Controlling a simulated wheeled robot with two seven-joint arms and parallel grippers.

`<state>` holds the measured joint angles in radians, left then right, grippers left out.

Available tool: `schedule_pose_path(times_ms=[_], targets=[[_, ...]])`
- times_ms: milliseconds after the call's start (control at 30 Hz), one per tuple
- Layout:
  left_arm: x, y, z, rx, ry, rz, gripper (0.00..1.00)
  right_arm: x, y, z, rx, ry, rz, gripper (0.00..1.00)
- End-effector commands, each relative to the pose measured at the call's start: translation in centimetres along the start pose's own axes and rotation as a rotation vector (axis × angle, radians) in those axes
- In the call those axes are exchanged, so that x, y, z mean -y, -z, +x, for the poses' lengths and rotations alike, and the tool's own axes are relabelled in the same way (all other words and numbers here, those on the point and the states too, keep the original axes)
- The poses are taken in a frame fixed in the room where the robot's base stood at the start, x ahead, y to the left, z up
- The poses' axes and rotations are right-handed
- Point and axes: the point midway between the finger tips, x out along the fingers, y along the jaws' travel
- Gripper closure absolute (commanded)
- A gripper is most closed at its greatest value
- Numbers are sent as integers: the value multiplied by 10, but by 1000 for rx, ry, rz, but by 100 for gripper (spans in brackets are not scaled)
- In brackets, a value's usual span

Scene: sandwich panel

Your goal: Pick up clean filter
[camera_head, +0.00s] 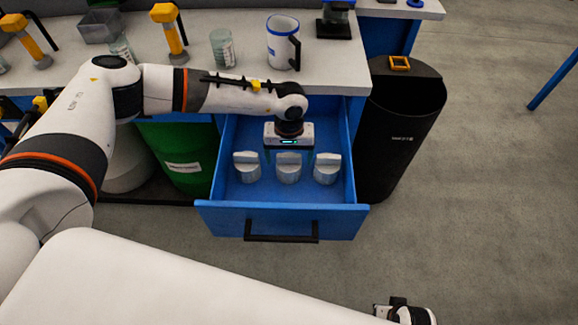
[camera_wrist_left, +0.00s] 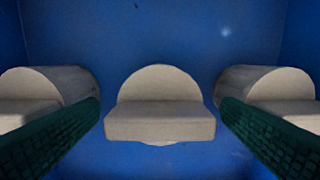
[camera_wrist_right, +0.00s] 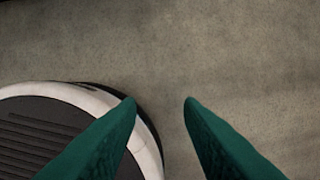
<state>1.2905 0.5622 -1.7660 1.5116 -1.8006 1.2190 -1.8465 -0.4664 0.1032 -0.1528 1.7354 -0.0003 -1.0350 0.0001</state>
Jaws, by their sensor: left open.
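Three whitish filters stand in a row in an open blue drawer: a left one (camera_head: 247,167), a middle one (camera_head: 288,168) and a right one (camera_head: 327,168). Each has a raised grip on top. My left gripper (camera_head: 288,152) points down into the drawer above the middle filter. In the left wrist view the middle filter (camera_wrist_left: 160,108) lies between the two open green fingers (camera_wrist_left: 160,125), which do not touch it. The side filters are partly hidden behind the fingers. My right gripper (camera_wrist_right: 160,102) is open and empty, away from the drawer over the floor.
The blue drawer (camera_head: 280,222) has walls around the filters and a black handle in front. A black bin (camera_head: 400,130) stands to its right and a green barrel (camera_head: 185,155) to its left. The counter above holds a mug (camera_head: 281,45) and a glass jar (camera_head: 222,48).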

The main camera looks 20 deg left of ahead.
Motion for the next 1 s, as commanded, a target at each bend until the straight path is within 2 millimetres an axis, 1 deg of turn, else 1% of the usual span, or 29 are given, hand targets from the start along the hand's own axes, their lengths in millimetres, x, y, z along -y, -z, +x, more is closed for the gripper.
schedule_pose_path(times_ms=[33,133,267,400,467,700,733,933,1000], targets=[[0,1,9,-2,-2,1,13,0,-1,-1,1,0,0,66],[0,0,18,0,-1,1,13,0,-6,-6,7,0,0,66],[0,0,21,1,0,2,13,0,-9,-10,12,1,1,66],[0,0,20,1,0,2,13,0,-7,-10,9,0,1,66],[0,0,20,0,0,2,21,0,-5,-10,6,0,1,66],[0,0,20,0,0,1,60,0,1,-8,-4,-1,2,66],[0,0,20,1,0,1,63,0,1,-8,-5,-1,2,66],[0,0,19,1,0,1,63,0,1,-7,-4,0,2,66],[0,0,15,1,1,1,63,0,0,-8,-2,0,2,66]])
